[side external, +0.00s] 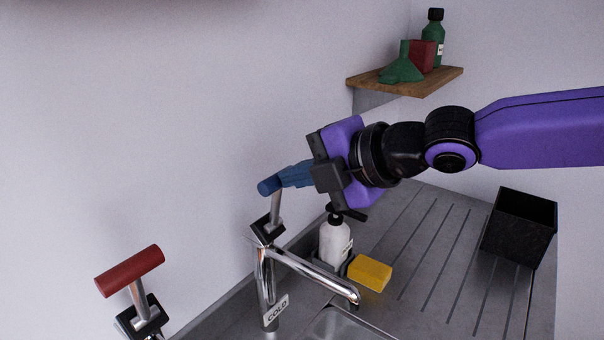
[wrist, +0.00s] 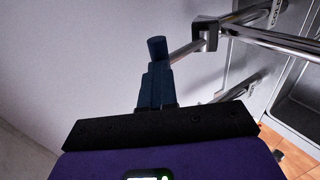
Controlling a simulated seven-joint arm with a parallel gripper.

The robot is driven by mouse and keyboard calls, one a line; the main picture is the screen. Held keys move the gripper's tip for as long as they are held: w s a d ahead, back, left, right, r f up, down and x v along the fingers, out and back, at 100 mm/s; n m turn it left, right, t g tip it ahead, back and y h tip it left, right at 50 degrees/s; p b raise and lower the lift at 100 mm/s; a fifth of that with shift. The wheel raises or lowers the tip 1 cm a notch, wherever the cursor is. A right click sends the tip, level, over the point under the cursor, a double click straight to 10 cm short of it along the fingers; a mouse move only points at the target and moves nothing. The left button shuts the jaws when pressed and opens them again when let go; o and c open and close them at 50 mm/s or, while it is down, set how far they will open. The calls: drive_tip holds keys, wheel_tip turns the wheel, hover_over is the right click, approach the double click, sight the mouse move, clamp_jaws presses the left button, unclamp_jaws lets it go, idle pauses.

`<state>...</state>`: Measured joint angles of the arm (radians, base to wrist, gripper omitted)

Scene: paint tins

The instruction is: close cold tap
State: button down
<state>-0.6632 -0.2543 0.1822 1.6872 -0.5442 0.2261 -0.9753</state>
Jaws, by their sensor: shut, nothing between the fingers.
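The cold tap's blue bar handle (side external: 268,187) sits on a metal lever (side external: 275,211) that stands nearly upright from a dark block above the chrome spout, which has a COLD label (side external: 277,310). In the wrist view the blue handle (wrist: 157,48) lies just beyond my fingertips, with its lever (wrist: 186,50) running right to the chrome body. My gripper (side external: 284,178) has dark blue fingers, shut and empty, at the handle's right end. In the wrist view my gripper (wrist: 154,68) overlaps the handle; I cannot tell whether they touch.
A red-handled tap (side external: 130,270) stands at lower left. A white bottle (side external: 335,243) and a yellow sponge (side external: 370,273) are below my gripper. A black bin (side external: 518,228) stands on the ridged drainer (side external: 440,250). A wooden shelf (side external: 400,82) holds a green funnel and bottle.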

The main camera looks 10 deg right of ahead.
drive_tip(key=shift+s+d+f, duration=0.1)
drive_tip(key=shift+f, duration=0.05)
drive_tip(key=v, duration=1.4)
drive_tip(key=shift+s+d+r, duration=0.15)
drive_tip(key=shift+r, duration=0.1)
drive_tip(key=s+d+f+m+g+h, duration=0.2)
drive_tip(key=d+f+m, duration=0.2)
drive_tip(key=d+f, duration=0.4)
drive_tip(key=s+d+f+m+g+h, duration=0.2)
drive_tip(key=d+f+m, duration=0.1)
drive_tip(key=d+f, duration=0.45)
drive_tip(key=s+d+f+m+g+h, duration=0.2)
drive_tip(key=s+d+f+m, duration=0.1)
drive_tip(key=s+d, duration=0.4)
drive_tip(key=s+d+f+m+g+h, duration=0.2)
drive_tip(key=s+d+f+m, duration=0.2)
drive_tip(key=d, duration=0.6)
drive_tip(key=s+f, duration=0.2)
drive_tip(key=s, duration=0.1)
drive_tip(key=shift+d+f+g, duration=0.25)
drive_tip(key=shift+d+g, duration=0.05)
drive_tip(key=shift+d, duration=0.1)
